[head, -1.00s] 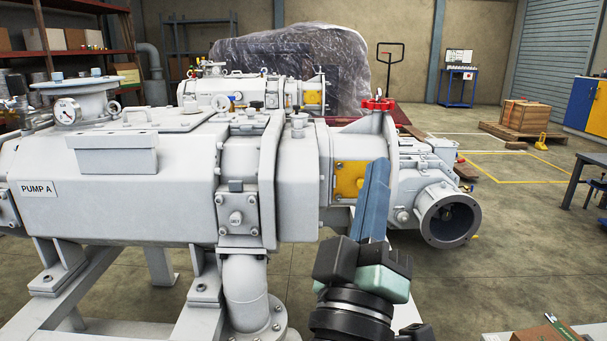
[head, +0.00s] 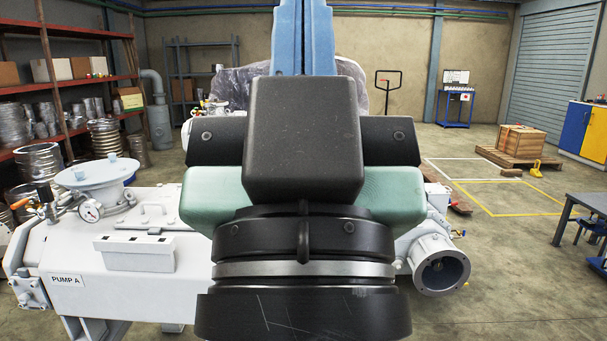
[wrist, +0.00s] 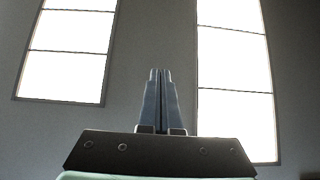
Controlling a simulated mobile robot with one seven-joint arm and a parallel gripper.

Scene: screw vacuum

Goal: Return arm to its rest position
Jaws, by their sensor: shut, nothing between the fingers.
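My gripper (head: 302,35) fills the middle of the head view, close to the camera and pointing up. Its black and green wrist body hides the middle of the pump behind it. The two blue fingers lie together with nothing between them. In the wrist view, the shut fingers (wrist: 160,100) point up against a wall with bright windows. The gripper is apart from the pump (head: 75,250), whose left part with the PUMP A label shows at the left and whose round flange (head: 440,265) shows at the right.
Red shelves (head: 70,80) with boxes and metal parts stand at the left. A wooden crate on a pallet (head: 522,145), a blue and yellow cabinet (head: 582,130) and a dark table (head: 590,200) are at the right. Open floor lies between them and the pump.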

